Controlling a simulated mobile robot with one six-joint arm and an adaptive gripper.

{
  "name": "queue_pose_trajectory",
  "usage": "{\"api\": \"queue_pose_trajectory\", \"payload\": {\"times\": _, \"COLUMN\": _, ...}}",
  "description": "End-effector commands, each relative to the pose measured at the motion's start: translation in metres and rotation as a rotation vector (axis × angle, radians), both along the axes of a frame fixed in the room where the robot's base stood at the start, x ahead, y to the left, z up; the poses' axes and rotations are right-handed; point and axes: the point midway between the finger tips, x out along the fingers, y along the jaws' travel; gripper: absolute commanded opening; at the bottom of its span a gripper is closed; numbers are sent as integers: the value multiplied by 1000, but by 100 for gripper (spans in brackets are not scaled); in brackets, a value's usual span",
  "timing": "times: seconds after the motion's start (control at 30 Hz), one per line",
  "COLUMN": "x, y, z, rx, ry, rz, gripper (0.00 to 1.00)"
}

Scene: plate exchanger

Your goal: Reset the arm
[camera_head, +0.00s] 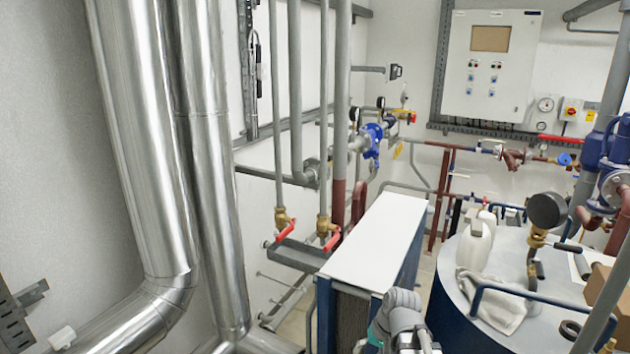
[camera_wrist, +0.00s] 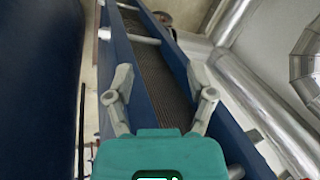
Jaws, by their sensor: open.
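My gripper (camera_wrist: 160,100) shows in the wrist view with its two grey fingers spread apart and nothing between them. Beyond the fingers is the plate exchanger (camera_wrist: 138,68), with blue side frames and a ribbed dark plate pack. In the head view the exchanger has a white top (camera_head: 378,235) and stands at the lower middle. Part of my arm shows at the bottom of the head view, in front of the exchanger's near end. The fingers are hidden in that view.
Large silver pipes (camera_head: 150,150) run down the left. Red-handled valves (camera_head: 328,236) stand left of the exchanger. A blue tank (camera_head: 470,270) at right carries a white canister (camera_head: 477,243), a cloth (camera_head: 492,300) and a gauge (camera_head: 546,210). A control cabinet (camera_head: 490,65) hangs on the back wall.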

Motion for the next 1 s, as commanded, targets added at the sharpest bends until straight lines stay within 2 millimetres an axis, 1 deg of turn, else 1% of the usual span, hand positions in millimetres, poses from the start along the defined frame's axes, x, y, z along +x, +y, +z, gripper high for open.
{"api": "queue_pose_trajectory", "payload": {"times": 0.03, "x": -10, "y": -6, "z": -13, "rx": -55, "ry": 8, "rz": 13, "gripper": 70}}
{"api": "queue_pose_trajectory", "payload": {"times": 0.1, "x": -18, "y": -16, "z": -22, "rx": -130, "ry": 20, "rz": 30, "gripper": 70}}
{"api": "queue_pose_trajectory", "payload": {"times": 0.2, "x": -27, "y": -27, "z": -31, "rx": -219, "ry": 33, "rz": 49, "gripper": 70}}
{"api": "queue_pose_trajectory", "payload": {"times": 0.3, "x": -33, "y": -34, "z": -35, "rx": -279, "ry": 42, "rz": 62, "gripper": 70}}
{"api": "queue_pose_trajectory", "payload": {"times": 0.47, "x": -37, "y": -35, "z": -37, "rx": -322, "ry": 47, "rz": 81, "gripper": 70}}
{"api": "queue_pose_trajectory", "payload": {"times": 1.0, "x": -36, "y": -35, "z": -36, "rx": -322, "ry": 46, "rz": 80, "gripper": 70}}
